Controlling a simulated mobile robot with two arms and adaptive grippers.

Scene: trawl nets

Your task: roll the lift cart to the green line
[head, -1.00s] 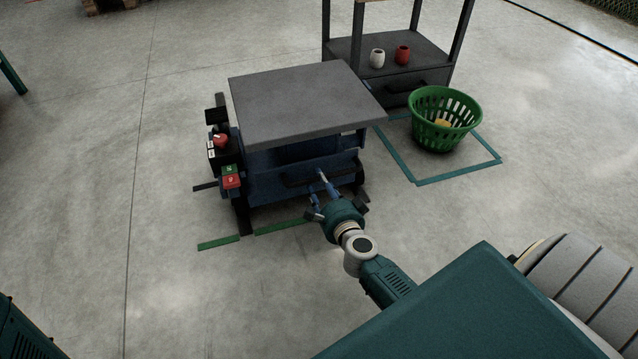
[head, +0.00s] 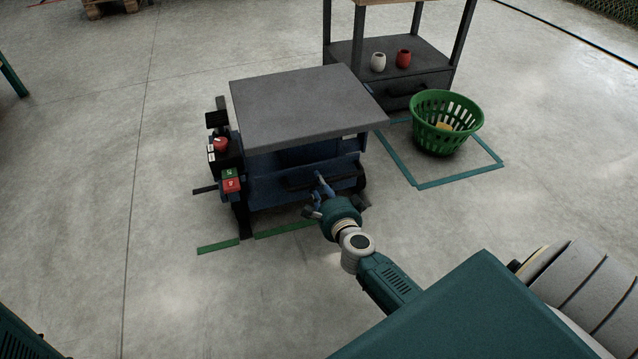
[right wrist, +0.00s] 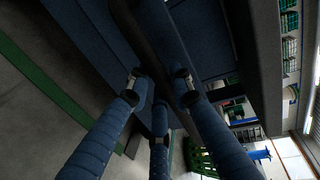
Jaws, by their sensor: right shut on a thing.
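The lift cart (head: 300,108) has a flat grey top over a blue body with a dark handle bar (head: 300,183) on its near side. The green line (head: 285,229) lies on the floor along the cart's near side. The cart's near left leg stands at the line, hiding a short stretch of it. The line also shows in the right wrist view (right wrist: 62,85). My right gripper (head: 322,186) is shut on the handle bar; its blue fingers (right wrist: 160,85) close around the dark bar in the right wrist view. My left gripper is not in view.
A green basket (head: 446,122) stands inside a teal floor outline (head: 460,177) right of the cart. A dark shelf unit (head: 432,60) holding a white cup (head: 378,61) and a red cup (head: 403,58) stands behind. Floor at the left and near side is clear.

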